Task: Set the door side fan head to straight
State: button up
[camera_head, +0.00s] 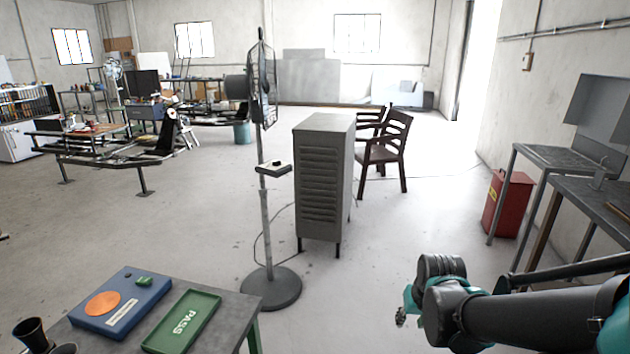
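A standing fan is near the middle of the view, on the doorway side of a second fan. Its dark wire-caged head (263,85) is seen almost edge-on, turned sideways to the camera. A thin pole with a small control box (272,168) runs down to a round base (270,288). A second fan (113,70) stands far back left, small in view. My gripper (401,317) is at the lower right, low and well apart from the fan. Its fingers are small and partly hidden by my arm, so their opening is unclear. It touches nothing visible.
A grey louvred cabinet (323,185) stands just right of the fan, with brown chairs (385,150) behind. A table (237,301) with a blue case (121,300) and green PASS tray (182,321) is front left. Workbenches (575,158) and a red bin (507,204) line the right.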

aim_at(239, 87)
jog(key=i+l+u, duration=0.15)
jog(key=i+u, duration=0.15)
jog(key=u, duration=0.15)
jog(key=i+l+u, duration=0.25)
jog(key=u, duration=0.25)
jog(key=i+l+u, duration=0.3)
jog(key=u, duration=0.15)
jog(key=i+l+u, duration=0.15)
jog(key=l+u, duration=0.35)
